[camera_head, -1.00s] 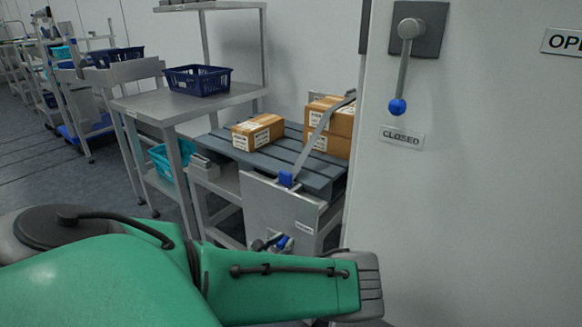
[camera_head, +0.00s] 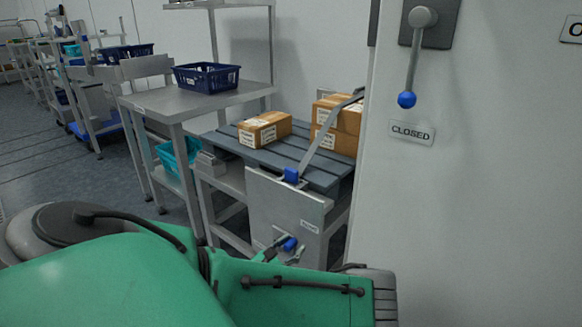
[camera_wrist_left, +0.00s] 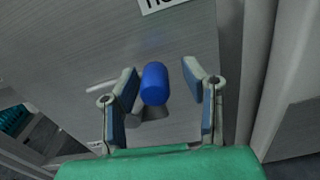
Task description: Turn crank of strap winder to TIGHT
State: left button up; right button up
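The strap winder's grey panel (camera_head: 268,205) stands at the front of the pallet stand, with a small label (camera_head: 310,226) on it. The crank's blue knob (camera_head: 290,244) is low on this panel. My left gripper (camera_head: 284,250) is at the knob, its fingers apart. In the left wrist view the blue knob (camera_wrist_left: 154,83) sits between the two open fingers of my left gripper (camera_wrist_left: 160,76), closer to the left finger, with a gap to the right one. The crank arm is mostly hidden behind the knob. My right gripper is not in view.
A wall lever (camera_head: 413,62) labelled CLOSED is at the right. A steel table (camera_head: 190,103) with a blue basket (camera_head: 207,78) stands left. A white wall borders the winder on the right.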

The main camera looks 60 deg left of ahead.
pick_arm(q)
jog(key=shift+a+f, duration=0.1)
jog(key=shift+a, duration=0.1)
jog(key=v, duration=1.2)
dwell(0.5)
